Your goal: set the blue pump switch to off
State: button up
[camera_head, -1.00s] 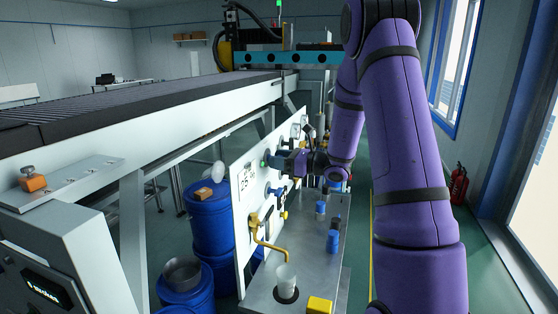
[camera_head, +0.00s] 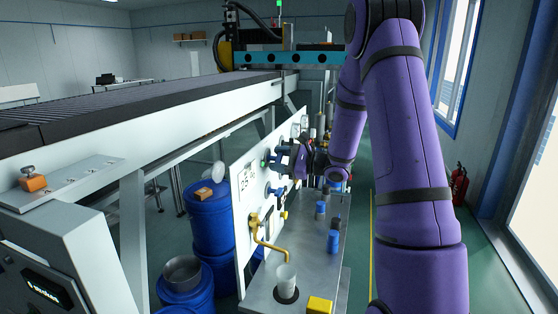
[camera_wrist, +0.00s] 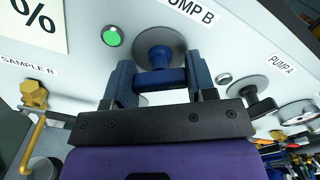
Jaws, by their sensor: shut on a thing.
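The blue pump switch (camera_wrist: 158,49) is on the white panel under a label reading "PUMP B" in the wrist view. A green lamp (camera_wrist: 112,36) beside the switch is lit.
A grey switch with a black handle (camera_wrist: 250,97), labelled "PUMP A", is close on the right. A yellow tap (camera_head: 255,222) and another blue handle (camera_head: 275,191) stick out of the panel (camera_head: 243,215). Blue caps and a cup (camera_head: 286,279) stand on the bench below.

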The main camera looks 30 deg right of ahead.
jog(key=n, duration=0.5)
jog(key=shift+n, duration=0.3)
jog(key=n, duration=0.4)
jog(key=shift+f+n, duration=0.1)
jog(key=shift+n, duration=0.6)
jog(key=o, duration=0.9)
jog(key=shift+o, duration=0.2)
jog(key=v, duration=1.1)
